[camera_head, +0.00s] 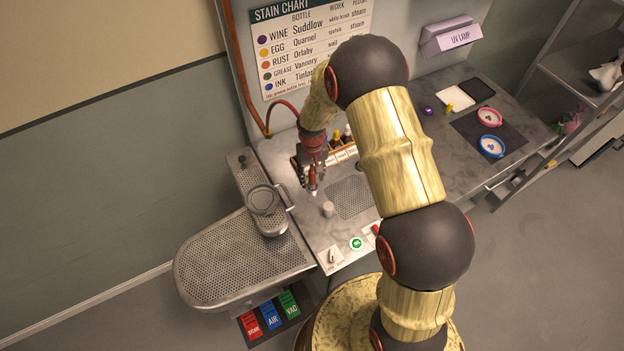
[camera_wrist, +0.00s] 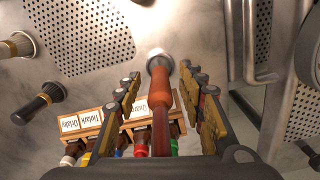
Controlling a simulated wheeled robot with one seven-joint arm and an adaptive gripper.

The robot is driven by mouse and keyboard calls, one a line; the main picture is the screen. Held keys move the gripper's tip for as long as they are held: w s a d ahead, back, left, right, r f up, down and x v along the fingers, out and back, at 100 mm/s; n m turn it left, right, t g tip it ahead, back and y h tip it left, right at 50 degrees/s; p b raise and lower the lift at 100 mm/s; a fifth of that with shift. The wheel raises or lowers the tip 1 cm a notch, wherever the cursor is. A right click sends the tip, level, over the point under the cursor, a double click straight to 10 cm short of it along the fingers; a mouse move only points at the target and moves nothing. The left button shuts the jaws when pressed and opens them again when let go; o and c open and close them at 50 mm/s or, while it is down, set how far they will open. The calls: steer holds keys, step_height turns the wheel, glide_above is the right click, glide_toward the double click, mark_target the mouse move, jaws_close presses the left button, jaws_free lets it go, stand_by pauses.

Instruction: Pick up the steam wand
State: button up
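The steam wand (camera_wrist: 160,88) has an orange-red grip and a silver nozzle. In the wrist view it lies between the two fingers of my gripper (camera_wrist: 160,80), with a narrow gap showing on each side. In the head view the wand's pale tip (camera_head: 314,192) points down over the grey worktop below my gripper (camera_head: 312,178). The fingers look open around the wand, not closed on it. A red hose (camera_head: 284,104) arcs by the wall to the left of my wrist. The wand's rear end is hidden by my gripper.
A wooden rack (camera_head: 343,155) of labelled bottles stands close beside my gripper and shows below it in the wrist view (camera_wrist: 92,131). The perforated ironing board (camera_head: 235,262) is at left.

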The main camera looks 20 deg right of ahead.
steer(key=c, duration=0.3)
jaws_close()
stand_by(0.5)
